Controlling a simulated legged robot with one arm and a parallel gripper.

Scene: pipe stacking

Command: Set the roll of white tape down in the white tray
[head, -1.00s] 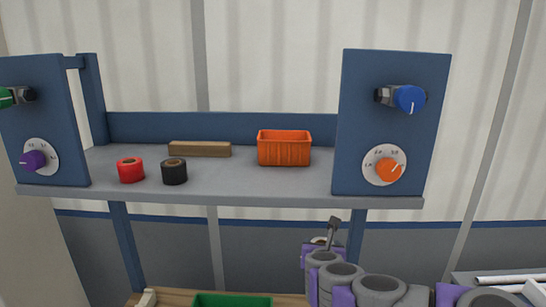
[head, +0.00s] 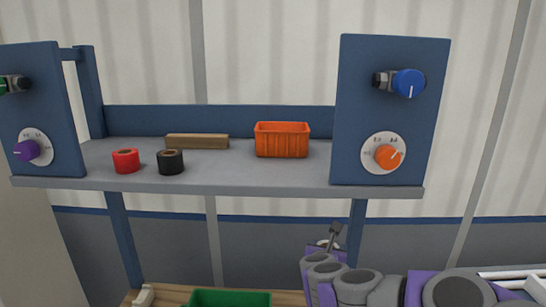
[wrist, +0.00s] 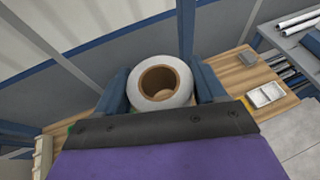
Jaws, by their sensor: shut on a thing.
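The roll of white tape (wrist: 184,96) is in the wrist view, with a brown core. It sits between the two blue fingers of my gripper (wrist: 162,88), which is shut on it. The white tray (wrist: 266,95) is small and divided, and rests on the wooden bench to the right of my gripper and apart from it. In the head view my gripper (head: 332,240) is at the lower middle, below the shelf and partly hidden by my arm. The white tray is not clearly seen there.
A blue-grey shelf (head: 250,180) holds red tape (head: 126,161), black tape (head: 171,162), a wooden block (head: 197,142) and an orange bin (head: 282,139). A green bin (head: 230,299) is on the bench below. A grey piece (wrist: 247,60) lies near the tray. White pipes (wrist: 299,20) are on the right.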

